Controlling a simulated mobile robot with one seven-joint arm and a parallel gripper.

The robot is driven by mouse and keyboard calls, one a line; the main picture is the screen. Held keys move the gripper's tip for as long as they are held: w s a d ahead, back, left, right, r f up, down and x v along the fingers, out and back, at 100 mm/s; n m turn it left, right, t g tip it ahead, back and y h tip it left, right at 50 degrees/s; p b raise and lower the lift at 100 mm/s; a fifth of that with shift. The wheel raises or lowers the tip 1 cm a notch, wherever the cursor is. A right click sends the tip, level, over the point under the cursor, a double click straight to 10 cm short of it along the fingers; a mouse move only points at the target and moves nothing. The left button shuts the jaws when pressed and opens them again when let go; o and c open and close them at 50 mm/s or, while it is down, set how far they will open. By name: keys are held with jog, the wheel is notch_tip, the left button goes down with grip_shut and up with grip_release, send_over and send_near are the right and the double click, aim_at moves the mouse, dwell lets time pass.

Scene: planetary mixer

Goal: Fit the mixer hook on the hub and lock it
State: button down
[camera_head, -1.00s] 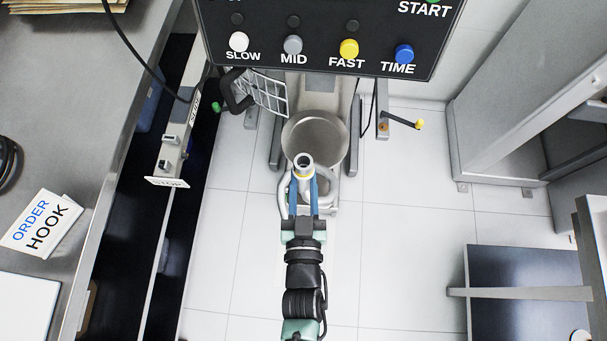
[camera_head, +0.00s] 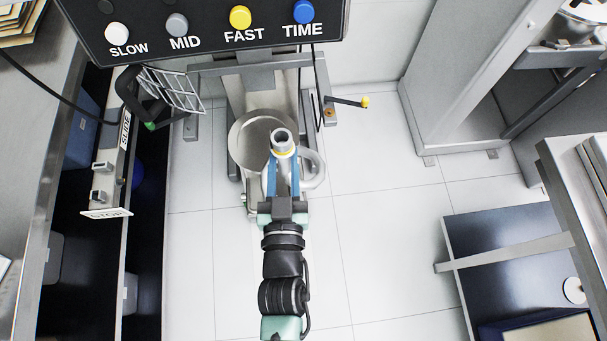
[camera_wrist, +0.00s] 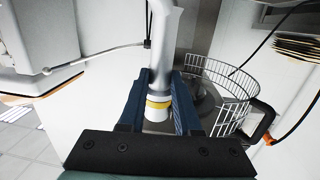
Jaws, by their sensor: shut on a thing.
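The mixer hook (camera_head: 313,172) is bare grey metal with a hollow round collar and a yellow band. My gripper (camera_head: 283,168) is shut on it just below the collar, with one blue finger on each side. The collar points up and the curved part shows to the right of the fingers. In the wrist view the yellow band (camera_wrist: 158,103) lies between the blue fingers (camera_wrist: 158,110). The mixer's control panel (camera_head: 210,28) is beyond the gripper. The hub is not visible in either view.
A round metal bowl (camera_head: 248,145) is just behind and left of the hook. A wire guard (camera_head: 172,88) stands left of the mixer, and a yellow-tipped lever (camera_head: 350,101) right of it. A steel counter (camera_head: 25,170) is at left.

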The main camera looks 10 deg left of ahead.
jog(key=shift+n+y, duration=0.6)
jog(key=shift+y, duration=0.2)
jog(key=a+b, duration=0.1)
jog(key=a, duration=0.1)
jog(key=a+r+b, duration=0.1)
jog(key=a, duration=0.1)
jog(key=shift+s+a+r, duration=0.1)
jog(key=shift+a, duration=0.25)
jog(key=r+b+x, duration=0.1)
jog(key=b+x, duration=0.5)
jog(key=x, duration=1.7)
jog(key=shift+w, duration=0.4)
